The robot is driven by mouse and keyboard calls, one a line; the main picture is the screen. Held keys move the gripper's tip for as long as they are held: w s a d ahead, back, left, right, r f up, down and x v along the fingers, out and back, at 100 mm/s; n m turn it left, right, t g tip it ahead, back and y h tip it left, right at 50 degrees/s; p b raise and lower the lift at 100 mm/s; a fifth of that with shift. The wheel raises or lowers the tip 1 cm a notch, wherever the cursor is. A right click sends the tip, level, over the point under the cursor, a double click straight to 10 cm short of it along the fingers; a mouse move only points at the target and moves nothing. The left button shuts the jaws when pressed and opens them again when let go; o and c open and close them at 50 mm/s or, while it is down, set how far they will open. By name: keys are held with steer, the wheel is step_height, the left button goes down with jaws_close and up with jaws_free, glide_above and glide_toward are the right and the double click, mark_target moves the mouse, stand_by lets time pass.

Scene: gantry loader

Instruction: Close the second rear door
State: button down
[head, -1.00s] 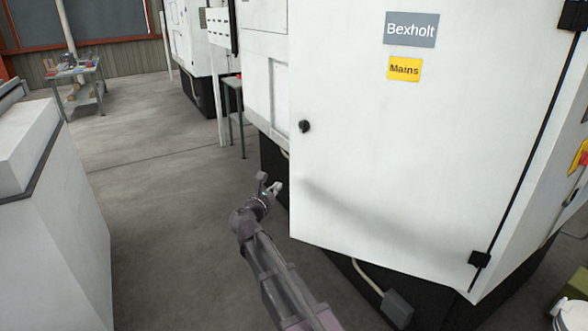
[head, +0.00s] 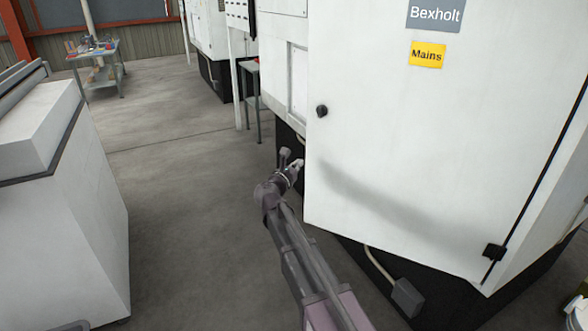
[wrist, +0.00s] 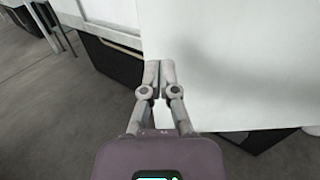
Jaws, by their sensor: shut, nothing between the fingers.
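A large white cabinet door (head: 400,150) fills the right of the head view, with a grey "Bexholt" plate (head: 434,14), a yellow "Mains" label (head: 427,55) and a round black knob (head: 321,111). Its hinges are on the right edge. Its free left edge appears to stand out from the machine body behind it. My gripper (head: 293,160) is near this edge, low and below the knob. In the wrist view my gripper (wrist: 159,68) is shut and empty, its fingertips by the door's left edge (wrist: 142,30). I cannot tell whether they touch it.
A white cabinet (head: 60,170) stands at the left. A work table (head: 95,65) and another machine (head: 215,55) are at the back. A cable with a grey box (head: 407,297) lies below the door. The grey floor between is clear.

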mark_target(313, 149)
steer(key=x, duration=0.9)
steer(key=shift+w, duration=0.1)
